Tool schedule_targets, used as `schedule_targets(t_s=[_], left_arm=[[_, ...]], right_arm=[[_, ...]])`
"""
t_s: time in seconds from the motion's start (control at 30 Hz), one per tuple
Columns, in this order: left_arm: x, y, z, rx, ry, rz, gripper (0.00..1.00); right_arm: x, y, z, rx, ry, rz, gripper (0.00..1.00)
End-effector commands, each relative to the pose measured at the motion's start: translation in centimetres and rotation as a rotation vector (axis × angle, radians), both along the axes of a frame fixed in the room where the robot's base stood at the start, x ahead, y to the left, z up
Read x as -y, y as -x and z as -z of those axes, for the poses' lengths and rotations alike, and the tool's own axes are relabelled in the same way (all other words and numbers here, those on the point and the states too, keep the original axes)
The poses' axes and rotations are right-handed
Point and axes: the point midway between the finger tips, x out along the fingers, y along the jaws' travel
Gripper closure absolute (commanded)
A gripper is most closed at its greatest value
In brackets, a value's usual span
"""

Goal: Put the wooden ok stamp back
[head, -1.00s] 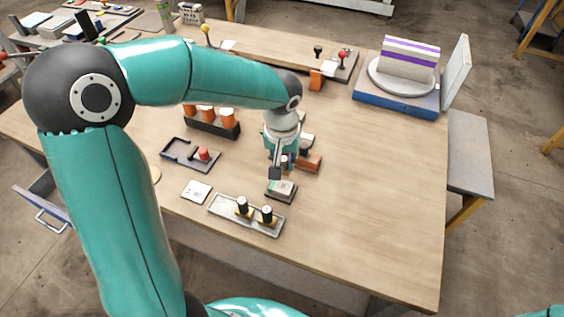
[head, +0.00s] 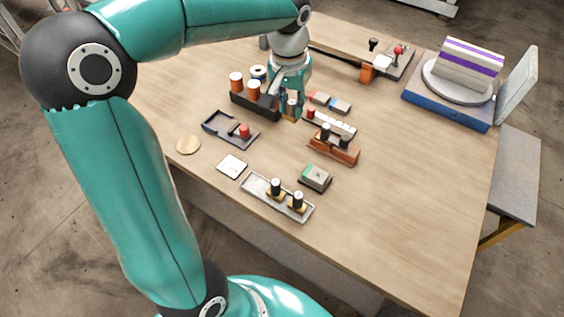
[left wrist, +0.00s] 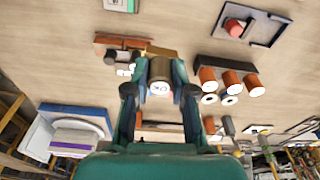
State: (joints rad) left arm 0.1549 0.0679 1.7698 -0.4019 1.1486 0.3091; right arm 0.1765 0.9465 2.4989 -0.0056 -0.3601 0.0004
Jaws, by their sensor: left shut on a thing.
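My left gripper (head: 291,108) is shut on a small tan stamp, which is mostly hidden by the fingers in the head view. In the left wrist view the stamp (left wrist: 161,77) shows between the fingers (left wrist: 160,92), with a brown body and a white round end bearing a blurred mark. I take it for the wooden ok stamp. The gripper is just right of a black rack (head: 240,101) with orange-topped cylinders. A reddish-brown rack (head: 336,153) with dark-handled items stands to its front right. I cannot tell whether the held stamp touches the table. My right gripper is out of view.
A grey tray (head: 254,190) with two black-topped stamps lies in front, beside a green-marked pad (head: 316,177) and a white card (head: 232,166). A dark tray (head: 217,124) holds a red-knobbed item. The table's right front is clear.

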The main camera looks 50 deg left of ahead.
Motion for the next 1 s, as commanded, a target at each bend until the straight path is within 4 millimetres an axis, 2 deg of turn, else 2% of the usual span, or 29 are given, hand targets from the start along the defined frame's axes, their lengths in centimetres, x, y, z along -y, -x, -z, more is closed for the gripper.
schedule_targets(t_s=[0.07,0.17,0.37,0.7,0.8,1.0], left_arm=[[-1.5,0.3,-0.8,0.000,0.001,-0.048,0.98],[-2.5,0.8,-0.4,-0.003,0.001,-0.076,0.98],[-2.6,0.9,3.6,-0.008,0.002,-0.081,0.98],[-2.6,0.9,12.3,-0.007,0.002,-0.081,0.98],[-2.6,0.9,13.8,-0.004,0.003,-0.080,0.98],[-2.6,0.8,15.2,-0.002,0.001,-0.080,0.98]], right_arm=[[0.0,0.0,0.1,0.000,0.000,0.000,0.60],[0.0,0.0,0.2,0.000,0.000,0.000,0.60],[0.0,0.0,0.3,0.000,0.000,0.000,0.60],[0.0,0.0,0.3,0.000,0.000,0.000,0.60],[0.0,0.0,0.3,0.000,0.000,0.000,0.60],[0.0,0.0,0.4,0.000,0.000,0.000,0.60]])
